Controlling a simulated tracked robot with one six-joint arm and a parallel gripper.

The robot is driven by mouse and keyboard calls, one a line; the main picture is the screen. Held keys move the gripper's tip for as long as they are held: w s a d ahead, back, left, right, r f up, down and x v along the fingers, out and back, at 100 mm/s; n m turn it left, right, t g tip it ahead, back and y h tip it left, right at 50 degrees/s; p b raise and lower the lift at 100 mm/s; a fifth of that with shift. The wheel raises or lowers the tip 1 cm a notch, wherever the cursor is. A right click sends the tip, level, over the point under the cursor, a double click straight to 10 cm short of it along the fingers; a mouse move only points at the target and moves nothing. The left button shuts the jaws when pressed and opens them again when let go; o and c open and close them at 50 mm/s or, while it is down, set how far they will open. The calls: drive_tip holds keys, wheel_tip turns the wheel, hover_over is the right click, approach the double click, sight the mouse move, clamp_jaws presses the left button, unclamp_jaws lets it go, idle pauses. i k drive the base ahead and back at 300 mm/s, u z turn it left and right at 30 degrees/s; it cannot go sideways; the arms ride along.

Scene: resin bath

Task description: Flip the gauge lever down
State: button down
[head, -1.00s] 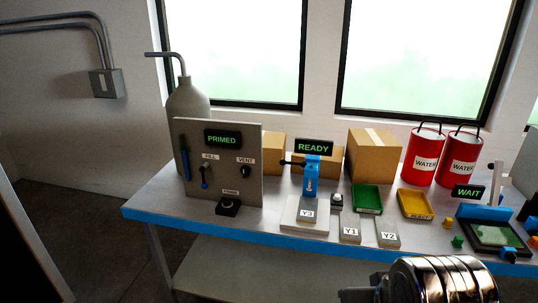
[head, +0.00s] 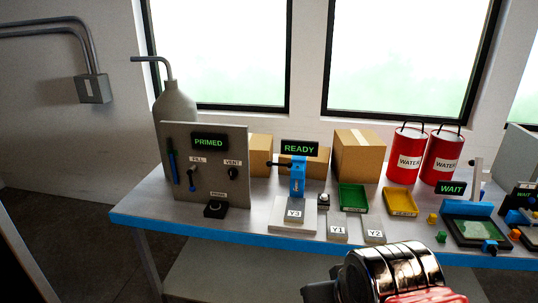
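No label reading "gauge" is legible, so I cannot tell for certain which lever is the gauge lever. A blue device (head: 298,178) under a green READY display (head: 300,148) has a dark lever (head: 279,164) sticking out to its left, roughly level. A block labelled Y3 (head: 295,215) is at its base. At the right, a station with a WAIT display (head: 452,188) has a pale upright bar (head: 477,172) and a dark-framed green plate (head: 474,231). My arm's shiny metal link shows at the bottom, in front of the bench; my gripper's fingertips are not visible.
The panel (head: 207,165) at left reads PRIMED, with FILL and VENT controls. Blocks Y1 (head: 338,230) and Y2 (head: 374,236), a green tray (head: 353,207) and a yellow tray (head: 401,212) lie mid-bench. Red WATER cans (head: 405,172) and cardboard boxes (head: 359,155) stand behind.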

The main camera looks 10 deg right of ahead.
sight(269, 163)
drive_tip(key=z, duration=0.05)
drive_tip(key=i, duration=1)
drive_tip(key=u, duration=0.05)
